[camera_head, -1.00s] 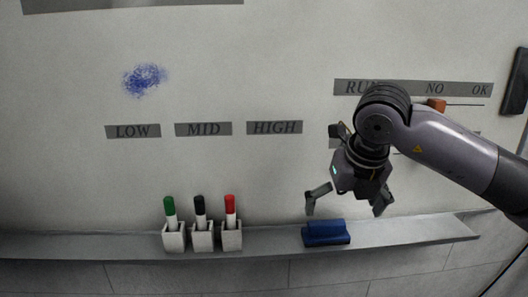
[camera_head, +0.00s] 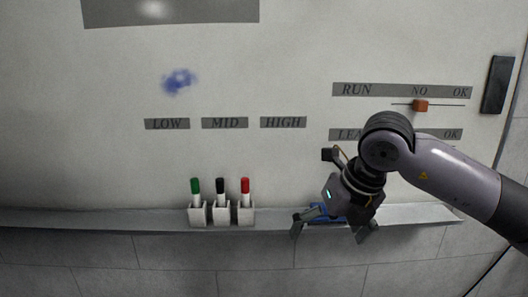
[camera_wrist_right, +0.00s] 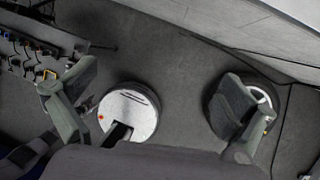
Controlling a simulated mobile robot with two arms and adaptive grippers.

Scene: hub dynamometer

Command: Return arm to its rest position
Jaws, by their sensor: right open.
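My right arm comes in from the right in the head view. Its gripper (camera_head: 332,230) hangs fingers down, open, in front of the ledge below the whiteboard. A blue eraser (camera_head: 322,214) on the ledge is partly hidden behind the gripper. Whether they touch cannot be told from the head view. In the right wrist view the two fingers of the right gripper (camera_wrist_right: 155,100) stand wide apart with nothing held between them. Dark floor shows beyond them. My left gripper is not in view.
Green (camera_head: 195,187), black (camera_head: 220,187) and red (camera_head: 245,187) markers stand in white holders on the ledge (camera_head: 150,220). A blue smudge (camera_head: 179,81) marks the board. An orange slider (camera_head: 420,105) sits under NO. A cable (camera_wrist_right: 190,60) crosses the floor.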

